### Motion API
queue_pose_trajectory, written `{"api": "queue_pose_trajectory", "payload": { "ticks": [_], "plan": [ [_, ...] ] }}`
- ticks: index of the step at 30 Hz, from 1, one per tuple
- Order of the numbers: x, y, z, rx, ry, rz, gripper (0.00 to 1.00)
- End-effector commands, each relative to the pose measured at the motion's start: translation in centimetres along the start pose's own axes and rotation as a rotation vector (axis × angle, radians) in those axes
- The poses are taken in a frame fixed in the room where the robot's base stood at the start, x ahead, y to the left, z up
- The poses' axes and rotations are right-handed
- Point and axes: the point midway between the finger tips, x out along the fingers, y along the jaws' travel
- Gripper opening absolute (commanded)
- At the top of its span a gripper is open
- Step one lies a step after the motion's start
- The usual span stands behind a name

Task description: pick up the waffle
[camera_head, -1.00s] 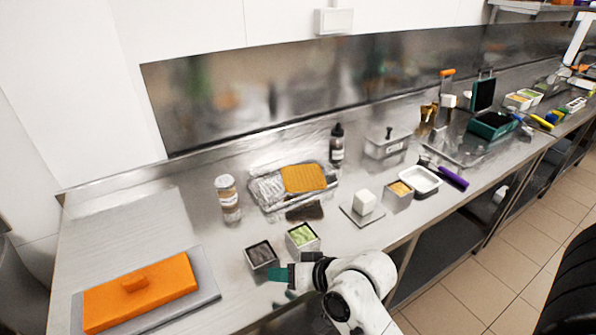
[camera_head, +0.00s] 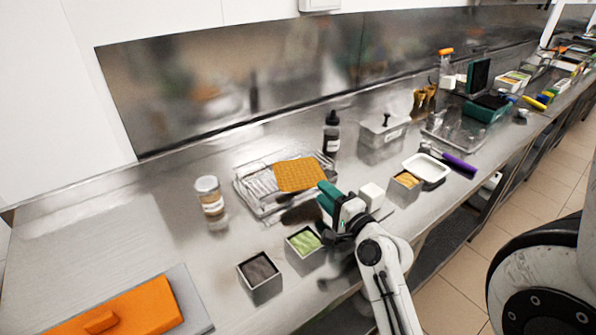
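The waffle (camera_head: 300,174) is a flat golden-orange piece with a grid pattern. It lies on the right part of a shiny metal tray (camera_head: 250,186) on the steel counter. My gripper (camera_head: 325,194), with green fingers, is just in front of and to the right of the waffle, at the tray's front right corner in the picture. It appears apart from the waffle. The gap between the fingers is not clear from this angle, and nothing shows held.
A jar (camera_head: 210,196) stands left of the tray, a dark bottle (camera_head: 331,134) behind it. A white block (camera_head: 371,196) is close right of my gripper. Tubs with green (camera_head: 304,242) and dark (camera_head: 259,270) contents stand in front. An orange-lidded item (camera_head: 125,312) lies front left.

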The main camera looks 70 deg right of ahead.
Motion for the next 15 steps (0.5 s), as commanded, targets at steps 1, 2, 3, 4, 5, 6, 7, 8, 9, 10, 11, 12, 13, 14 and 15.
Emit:
{"api": "queue_pose_trajectory", "payload": {
  "ticks": [1,2,3,4,5,6,7,8,9,10,11,12,13,14,15],
  "plan": [
    [0.4,-0.1,0.0,0.000,0.000,0.000,0.36],
    [0.5,-0.1,0.0,0.000,0.000,0.000,0.36],
    [0.7,0.0,0.0,0.000,0.000,0.000,0.36],
    [0.9,0.0,-0.1,0.000,0.000,0.001,0.36],
    [1.1,0.0,-0.1,0.000,0.000,0.000,0.36],
    [1.6,0.0,-0.2,0.000,0.000,0.000,0.36],
    [1.9,0.1,-0.3,0.000,-0.001,0.000,0.36],
    [2.4,0.1,-0.4,0.000,-0.001,0.000,0.36],
    [3.0,0.2,-0.5,-0.001,-0.001,0.000,0.36],
    [3.5,0.3,-0.6,-0.001,-0.001,0.001,0.36],
    [3.9,0.3,-0.7,-0.001,-0.001,0.000,0.36],
    [4.4,0.3,-0.7,0.000,-0.002,0.001,0.36],
    [4.8,0.3,-0.7,-0.001,-0.002,0.001,0.36],
    [5.1,0.4,-0.7,-0.001,-0.001,0.001,0.36],
    [5.4,0.4,-0.7,-0.001,-0.002,0.001,0.36]
  ]
}}
